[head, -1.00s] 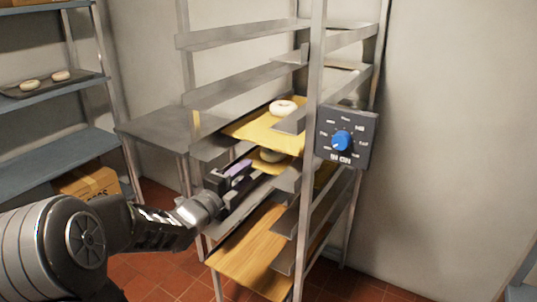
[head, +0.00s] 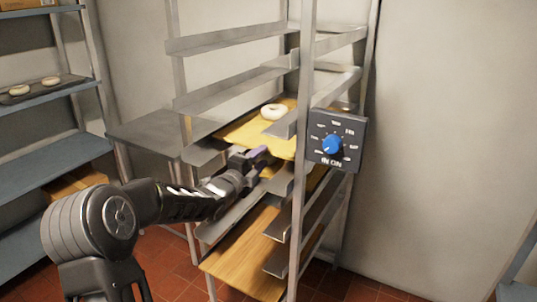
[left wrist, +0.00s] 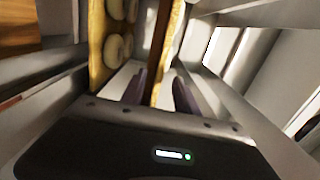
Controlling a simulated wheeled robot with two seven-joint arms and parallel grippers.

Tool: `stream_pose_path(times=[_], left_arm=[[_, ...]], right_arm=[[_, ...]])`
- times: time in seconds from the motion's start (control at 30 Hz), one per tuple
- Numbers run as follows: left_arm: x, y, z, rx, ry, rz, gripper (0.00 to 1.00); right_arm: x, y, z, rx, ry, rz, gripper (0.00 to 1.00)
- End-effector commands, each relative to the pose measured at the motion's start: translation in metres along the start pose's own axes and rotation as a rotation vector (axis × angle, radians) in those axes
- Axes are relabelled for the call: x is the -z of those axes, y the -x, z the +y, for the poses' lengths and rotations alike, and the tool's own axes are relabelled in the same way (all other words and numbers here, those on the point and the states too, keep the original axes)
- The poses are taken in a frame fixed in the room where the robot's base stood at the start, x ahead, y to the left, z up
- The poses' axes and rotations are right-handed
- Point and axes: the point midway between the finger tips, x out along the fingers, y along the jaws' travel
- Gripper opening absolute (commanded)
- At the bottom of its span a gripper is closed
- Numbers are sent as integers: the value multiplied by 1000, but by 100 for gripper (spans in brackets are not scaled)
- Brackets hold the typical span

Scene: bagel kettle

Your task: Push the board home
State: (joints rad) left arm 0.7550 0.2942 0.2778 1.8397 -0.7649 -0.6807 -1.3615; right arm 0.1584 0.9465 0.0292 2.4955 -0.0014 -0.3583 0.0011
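A metal rack holds yellow-tan boards on side rails. The upper board (head: 232,134) carries a bagel (head: 274,112), and its near end juts toward my left arm. My left gripper (head: 262,154) is at this board's near edge. In the left wrist view my two dark fingers (left wrist: 162,92) stand apart, with the upper board's thin edge (left wrist: 166,45) between them and gaps visible beside it. Another board (left wrist: 96,45) with bagels (left wrist: 118,48) lies one level below; it is mostly hidden in the head view. My right gripper is out of view.
A lower wooden board (head: 245,255) is on the rack beneath my arm. A dial box with a blue knob (head: 332,145) hangs on the rack's front post. A grey table (head: 150,132) stands behind left. Shelves (head: 50,140) are at far left.

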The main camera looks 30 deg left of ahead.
Motion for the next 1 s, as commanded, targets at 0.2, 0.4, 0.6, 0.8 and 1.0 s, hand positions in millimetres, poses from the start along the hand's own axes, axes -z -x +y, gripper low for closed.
stream_pose_path(times=[0.2,0.4,0.6,0.8,1.0], left_arm=[[0,-28,3,1,0,1,36],[0,-44,1,0,0,1,36],[0,-50,0,0,-1,1,36],[0,-50,0,0,0,0,36],[0,-50,0,0,0,0,23]], right_arm=[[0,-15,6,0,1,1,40],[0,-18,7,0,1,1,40],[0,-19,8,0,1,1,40],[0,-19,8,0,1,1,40],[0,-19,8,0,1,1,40]])
